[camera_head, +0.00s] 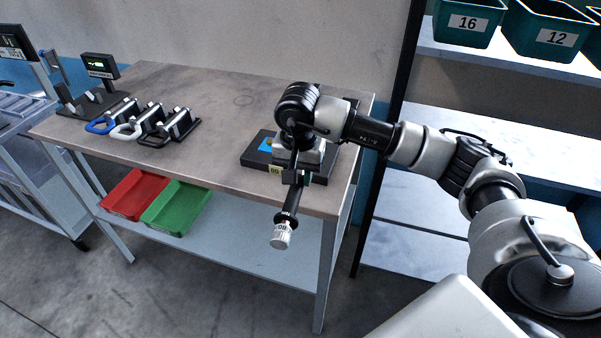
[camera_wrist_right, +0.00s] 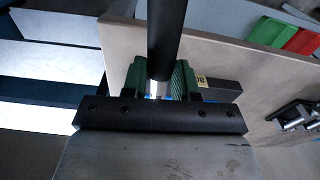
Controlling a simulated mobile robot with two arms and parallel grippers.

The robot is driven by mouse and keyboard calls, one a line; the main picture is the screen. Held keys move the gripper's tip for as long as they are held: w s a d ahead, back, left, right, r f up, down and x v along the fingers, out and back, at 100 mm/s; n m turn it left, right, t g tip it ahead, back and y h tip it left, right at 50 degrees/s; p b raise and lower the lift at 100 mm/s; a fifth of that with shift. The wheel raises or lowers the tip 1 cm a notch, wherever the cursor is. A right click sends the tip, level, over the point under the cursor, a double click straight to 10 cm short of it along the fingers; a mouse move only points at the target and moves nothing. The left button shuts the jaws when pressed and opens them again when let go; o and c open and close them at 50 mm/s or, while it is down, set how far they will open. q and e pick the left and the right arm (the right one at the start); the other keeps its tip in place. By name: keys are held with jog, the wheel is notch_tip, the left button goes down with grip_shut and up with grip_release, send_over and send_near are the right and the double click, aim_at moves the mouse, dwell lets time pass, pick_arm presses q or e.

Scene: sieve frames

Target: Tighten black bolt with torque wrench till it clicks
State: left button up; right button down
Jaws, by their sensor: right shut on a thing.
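The torque wrench (camera_head: 287,212) has a black shaft and a pale end with a printed number. That end sticks out past the table's front edge. My right gripper (camera_head: 297,176) is shut on the wrench; in the right wrist view the gripper (camera_wrist_right: 162,84) has green pads on both sides of the black shaft (camera_wrist_right: 166,35). A dark block (camera_head: 256,152) with a blue patch and a yellow number tag lies under my right wrist at the table's right end. The black bolt is hidden, so I cannot tell whether the wrench sits on it. My left gripper is not in view.
Three pieces with blue (camera_head: 101,126), white (camera_head: 126,131) and black (camera_head: 153,140) loops stand on the table's left half. A small lit display (camera_head: 100,66) is behind them. Red (camera_head: 135,194) and green (camera_head: 176,207) trays lie below. The table's middle (camera_head: 225,125) is clear.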

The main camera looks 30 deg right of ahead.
jog(key=shift+d, duration=0.15)
jog(key=shift+s+d+n+b, duration=0.3)
jog(key=shift+n+b, duration=0.1)
jog(key=shift+s+d+r, duration=0.1)
jog(key=shift+s, duration=0.05)
jog(key=shift+s+d+n+b, duration=0.4)
jog(key=shift+d+n, duration=0.15)
jog(key=shift+n, duration=0.05)
